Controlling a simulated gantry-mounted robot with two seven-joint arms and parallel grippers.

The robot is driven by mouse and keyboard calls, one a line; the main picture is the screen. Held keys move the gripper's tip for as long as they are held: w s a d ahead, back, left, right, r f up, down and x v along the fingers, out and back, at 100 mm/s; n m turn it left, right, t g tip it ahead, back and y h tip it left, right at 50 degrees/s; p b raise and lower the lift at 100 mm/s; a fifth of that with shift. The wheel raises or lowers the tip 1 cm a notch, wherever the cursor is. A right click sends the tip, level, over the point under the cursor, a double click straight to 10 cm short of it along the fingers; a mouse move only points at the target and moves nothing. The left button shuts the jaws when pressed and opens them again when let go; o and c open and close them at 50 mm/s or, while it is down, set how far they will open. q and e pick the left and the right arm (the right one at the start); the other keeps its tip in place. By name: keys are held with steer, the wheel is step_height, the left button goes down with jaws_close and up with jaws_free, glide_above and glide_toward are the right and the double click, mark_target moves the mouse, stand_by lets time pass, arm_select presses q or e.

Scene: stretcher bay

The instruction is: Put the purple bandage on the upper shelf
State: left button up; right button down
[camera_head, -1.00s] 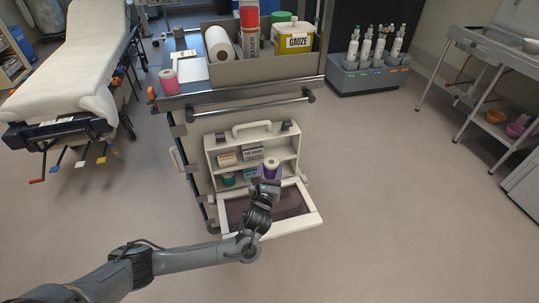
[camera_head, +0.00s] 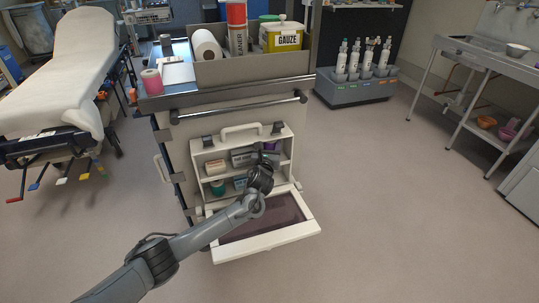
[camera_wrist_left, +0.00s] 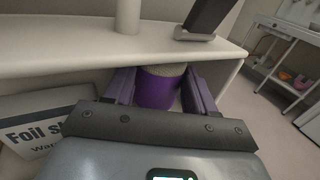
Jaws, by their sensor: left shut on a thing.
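The purple bandage (camera_wrist_left: 158,90) is a purple roll with a pale top. My left gripper (camera_wrist_left: 160,94) is shut on it, one finger on each side. In the head view, the left gripper (camera_head: 268,152) reaches into the right part of the upper compartment of the white case (camera_head: 286,131), and only a bit of purple shows there. The bandage is under the case's top panel, over the upper shelf (camera_head: 228,176). Whether its base touches the shelf is hidden. My right gripper is in neither view.
A foil box (camera_wrist_left: 35,125) stands left of the gripper in the upper compartment. A teal roll (camera_head: 217,187) is in the lower one. The case's door (camera_head: 265,242) is folded down below. The trolley top (camera_head: 190,100) carries a pink roll (camera_head: 152,82) and a supply bin.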

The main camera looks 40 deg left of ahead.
arm_select(q)
step_height(320, 180, down, 3)
steer(key=shift+f+b, duration=0.1)
steer(key=shift+b, duration=0.75)
steer(key=o, duration=0.8)
steer(key=shift+c, duration=0.2)
